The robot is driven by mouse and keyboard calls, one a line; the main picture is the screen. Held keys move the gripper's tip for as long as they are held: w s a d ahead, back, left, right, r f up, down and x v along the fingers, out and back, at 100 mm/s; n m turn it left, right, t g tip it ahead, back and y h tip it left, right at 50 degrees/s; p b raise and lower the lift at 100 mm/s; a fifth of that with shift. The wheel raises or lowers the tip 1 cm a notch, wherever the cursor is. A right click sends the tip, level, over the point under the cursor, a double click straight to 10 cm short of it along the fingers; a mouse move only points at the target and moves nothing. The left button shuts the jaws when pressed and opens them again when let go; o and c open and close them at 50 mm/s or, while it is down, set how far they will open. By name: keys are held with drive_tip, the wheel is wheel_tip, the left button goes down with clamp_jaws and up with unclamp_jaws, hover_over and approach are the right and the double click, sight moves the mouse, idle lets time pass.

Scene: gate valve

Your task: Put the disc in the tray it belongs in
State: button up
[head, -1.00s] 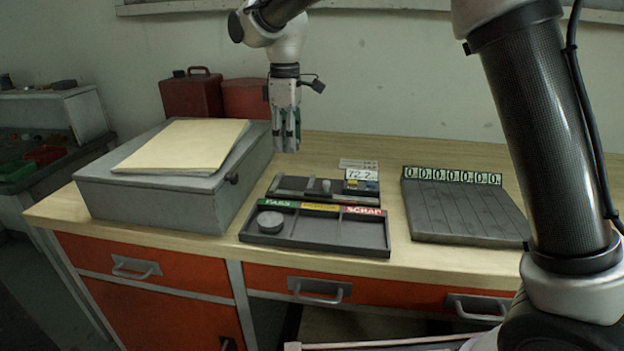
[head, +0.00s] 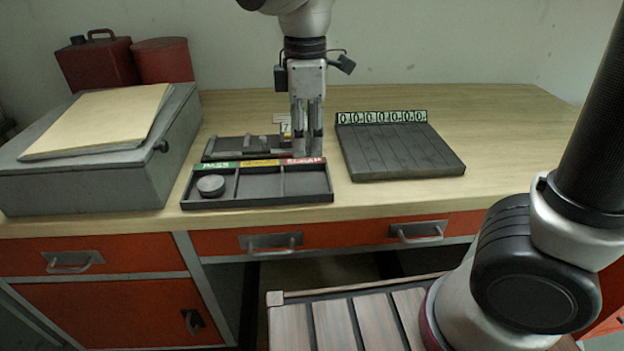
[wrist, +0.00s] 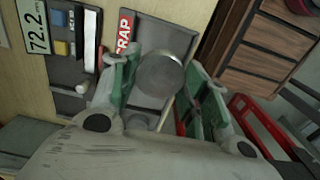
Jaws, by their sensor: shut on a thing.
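A grey round disc (wrist: 160,75) sits between the two fingertips of my gripper (wrist: 158,82) in the wrist view, and the gripper is shut on it. In the head view my gripper (head: 306,153) points down at the SCRAP label at the tray's back right; the held disc cannot be made out there. The dark sorting tray (head: 258,202) has three compartments, labelled green PASS, yellow in the middle and red SCRAP. Another grey disc (head: 211,185) lies in the PASS compartment. The middle and SCRAP compartments look empty. A display (wrist: 38,38) reads 72.2 in the wrist view.
A dark gauge fixture (head: 225,148) stands behind the tray. A grooved dark plate (head: 402,152) with a row of zeros is to the right. A grey box (head: 90,180) with a tan folder (head: 95,122) is at left. The worktop's right end is clear.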

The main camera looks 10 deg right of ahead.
sight(306, 185)
wheel_tip(306, 185, down, 8)
drive_tip(key=shift+w+a+f, duration=0.1)
drive_tip(key=shift+f, duration=0.15)
drive_tip(key=o, duration=1.1)
drive_tip(key=shift+f, duration=0.1)
wheel_tip(306, 185, up, 12)
drive_tip(key=shift+r, duration=0.15)
drive_tip(key=d+r+m+t, duration=0.1)
drive_tip(key=d+r+m, duration=0.2)
drive_tip(key=d+m, duration=0.8)
drive_tip(key=s+d+m+t, duration=0.1)
drive_tip(key=s+d+m, duration=0.1)
drive_tip(key=d, duration=0.4)
drive_tip(key=s+d+f+m+t, duration=0.1)
drive_tip(key=s+d+m, duration=0.1)
drive_tip(key=s+d, duration=0.2)
drive_tip(key=s+d+m+t, duration=0.1)
drive_tip(key=s+d+m, duration=0.1)
drive_tip(key=d, duration=0.7)
drive_tip(key=shift+s+d+f+m, duration=0.3)
drive_tip(key=shift+s+d+f, duration=0.1)
drive_tip(key=shift+s, duration=0.25)
